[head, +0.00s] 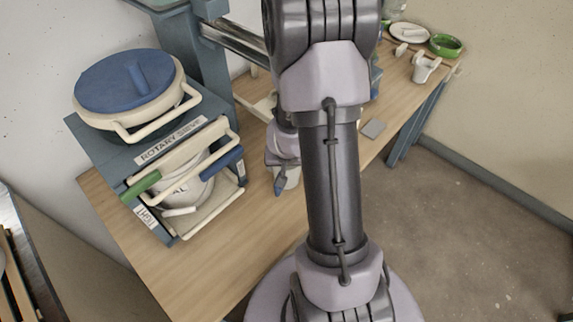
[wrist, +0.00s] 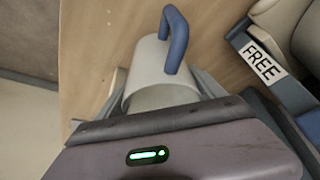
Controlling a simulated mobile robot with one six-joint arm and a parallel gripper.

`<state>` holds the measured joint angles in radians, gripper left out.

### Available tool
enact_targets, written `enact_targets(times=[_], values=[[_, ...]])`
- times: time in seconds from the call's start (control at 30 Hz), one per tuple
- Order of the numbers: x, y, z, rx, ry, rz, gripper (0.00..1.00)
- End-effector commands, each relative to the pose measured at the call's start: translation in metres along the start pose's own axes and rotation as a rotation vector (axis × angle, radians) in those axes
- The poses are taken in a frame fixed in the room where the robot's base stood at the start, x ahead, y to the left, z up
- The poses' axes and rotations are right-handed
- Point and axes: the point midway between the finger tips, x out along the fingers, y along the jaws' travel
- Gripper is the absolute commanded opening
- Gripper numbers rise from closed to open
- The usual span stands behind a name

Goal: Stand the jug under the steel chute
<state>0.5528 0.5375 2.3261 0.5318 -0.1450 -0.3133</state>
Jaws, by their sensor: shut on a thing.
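A pale jug (wrist: 160,62) with a blue handle (wrist: 176,38) is between the fingers of my gripper (wrist: 163,84) in the wrist view. My gripper is shut on its body. In the head view my gripper (head: 284,160) is partly behind my arm, and a bit of the jug (head: 293,178) shows just below it, over the wooden bench. I cannot tell whether the jug touches the bench. A steel chute (head: 235,41) slopes down from a blue-grey frame at the back; my arm hides its lower end.
A rotary sieve (head: 133,153) with a blue-lidded bucket (head: 127,80) on top stands left on the bench (head: 215,275). A white cup (head: 424,68), green bowl (head: 446,45) and white dish (head: 409,33) are at the far end. A grey tile (head: 374,128) lies right of my arm. A "FREE" label (wrist: 262,62) shows.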

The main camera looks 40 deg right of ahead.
Motion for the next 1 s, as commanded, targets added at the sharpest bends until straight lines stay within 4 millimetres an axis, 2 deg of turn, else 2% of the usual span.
enact_targets(times=[0.13,0.17,0.2,0.47,0.57,0.8,0.9,1.0], values=[[0.003,0.000,0.001,0.000,0.000,0.000,0.29],[0.004,0.000,0.001,0.000,0.000,0.000,0.80],[0.003,0.000,0.001,0.000,0.000,0.000,0.88],[0.002,0.000,0.001,0.000,0.000,0.000,0.88],[-0.007,0.000,-0.002,0.000,0.001,0.000,0.88],[-0.079,0.000,-0.005,0.000,0.002,0.000,0.88],[-0.102,0.000,-0.004,0.001,0.002,0.000,0.88],[-0.117,0.000,-0.003,-0.001,0.001,0.000,0.88]])
